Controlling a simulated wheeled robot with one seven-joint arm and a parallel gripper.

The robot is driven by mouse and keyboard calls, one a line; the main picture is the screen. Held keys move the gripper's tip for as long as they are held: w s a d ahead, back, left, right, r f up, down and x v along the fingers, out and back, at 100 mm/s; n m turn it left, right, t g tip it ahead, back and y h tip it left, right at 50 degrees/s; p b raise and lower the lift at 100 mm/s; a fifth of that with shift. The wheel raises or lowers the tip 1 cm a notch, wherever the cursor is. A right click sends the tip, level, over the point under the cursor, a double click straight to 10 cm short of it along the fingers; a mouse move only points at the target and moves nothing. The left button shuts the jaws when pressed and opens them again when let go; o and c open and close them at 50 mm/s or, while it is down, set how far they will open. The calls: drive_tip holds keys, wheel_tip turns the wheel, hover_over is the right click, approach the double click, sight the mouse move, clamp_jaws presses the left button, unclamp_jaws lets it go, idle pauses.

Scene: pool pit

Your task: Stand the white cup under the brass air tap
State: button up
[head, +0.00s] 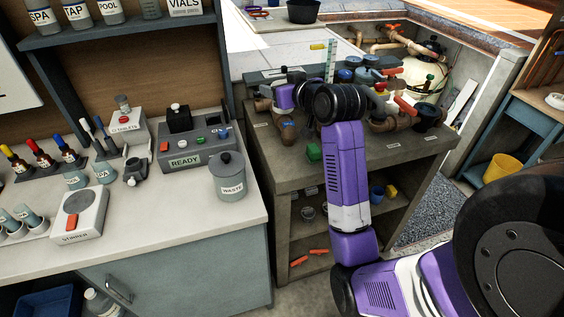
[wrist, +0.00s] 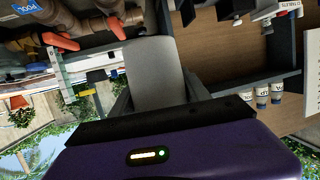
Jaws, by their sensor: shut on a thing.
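My gripper (wrist: 158,92) is shut on a pale grey-white cup (wrist: 156,65), which fills the space between the two dark fingers in the wrist view. In the head view my purple arm reaches over the pipework bench, and the cup cannot be made out there behind the wrist. The brass air tap cannot be picked out with certainty. A cream filter tank (head: 421,77) with small fittings on its front stands in the pit behind the bench.
The lab counter (head: 150,215) at left holds a lidded waste pot (head: 229,178), a stirrer (head: 78,215) and bottles. A yellow bucket (head: 502,171) stands at right.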

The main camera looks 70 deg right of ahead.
wheel_tip(320, 180, down, 20)
drive_tip(key=shift+r, duration=0.2)
idle(0.4)
drive_tip(key=shift+f, duration=0.15)
drive_tip(key=shift+f, duration=0.1)
drive_tip(key=o, duration=1.3)
